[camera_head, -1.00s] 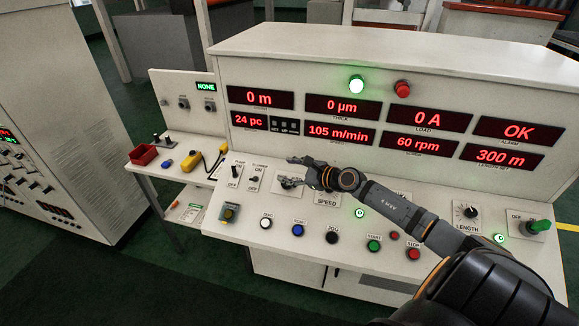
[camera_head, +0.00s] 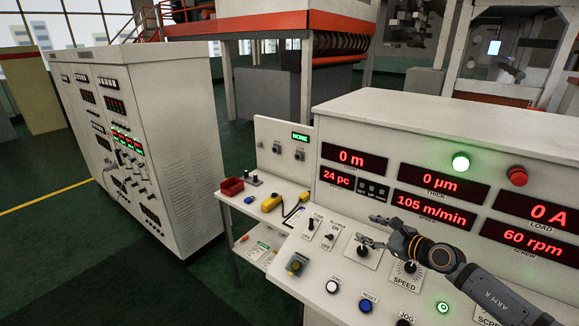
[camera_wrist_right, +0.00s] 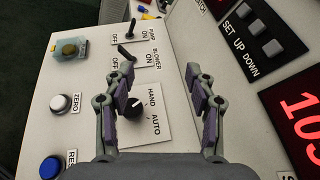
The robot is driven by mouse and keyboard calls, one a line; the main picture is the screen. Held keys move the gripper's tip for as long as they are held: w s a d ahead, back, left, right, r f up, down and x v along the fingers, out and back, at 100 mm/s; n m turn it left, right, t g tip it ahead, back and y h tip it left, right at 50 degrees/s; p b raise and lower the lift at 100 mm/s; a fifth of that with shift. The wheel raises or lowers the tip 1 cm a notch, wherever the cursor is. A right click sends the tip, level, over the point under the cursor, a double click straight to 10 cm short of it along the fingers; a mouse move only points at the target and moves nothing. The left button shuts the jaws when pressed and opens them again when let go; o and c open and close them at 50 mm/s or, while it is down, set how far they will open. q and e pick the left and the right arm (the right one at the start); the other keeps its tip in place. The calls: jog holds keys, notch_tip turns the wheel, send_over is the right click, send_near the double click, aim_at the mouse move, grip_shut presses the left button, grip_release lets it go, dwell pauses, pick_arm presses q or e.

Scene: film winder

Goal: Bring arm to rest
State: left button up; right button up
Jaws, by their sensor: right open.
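My right gripper (camera_head: 368,231) is open and empty above the sloped panel of the white console (camera_head: 400,118), near the HAND/AUTO knob (camera_head: 363,253). In the right wrist view the two fingers of the gripper (camera_wrist_right: 160,75) stand wide apart, with the black HAND/AUTO knob (camera_wrist_right: 135,107) between them in the picture and below them; no contact shows. My right arm (camera_head: 502,295) comes in from the lower right. My left arm and gripper are not in view.
PUMP and BLOWER toggles (camera_head: 330,238) are left of the gripper, the SPEED knob (camera_head: 408,266) beneath it. A side shelf holds a red bin (camera_head: 232,187) and a yellow pendant (camera_head: 272,203). A grey-white cabinet (camera_head: 175,145) stands left, with open green floor between.

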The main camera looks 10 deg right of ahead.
jog(key=s+a+r+m+t+h, duration=0.25)
jog(key=a+m+t, duration=0.2)
jog(key=m, duration=0.95)
jog(key=s+f+m+g+h, duration=0.4)
jog(key=s+f+m, duration=0.25)
jog(key=m, duration=0.55)
jog(key=s+f+m+g+h, duration=0.45)
jog(key=s+m, duration=0.25)
jog(key=m, duration=0.6)
jog(key=s+a+f+m+g+y, duration=0.55)
jog(key=s+a+f, duration=0.25)
jog(key=s+a, duration=0.3)
jog(key=s+d+f+g+b, duration=0.1)
jog(key=d+f+b, duration=0.1)
jog(key=f, duration=0.9)
jog(key=s+d+f+b, duration=0.1)
jog(key=s+f+b, duration=0.1)
jog(key=f, duration=0.9)
jog(key=s+d+f+g+b, duration=0.1)
jog(key=d+f+b, duration=0.1)
jog(key=f, duration=0.9)
jog(key=s+f+b, duration=0.4)
jog(key=s+f, duration=1.4)
jog(key=shift+d+g, duration=0.25)
jog(key=shift+g, duration=0.2)
jog(key=shift+m, duration=0.25)
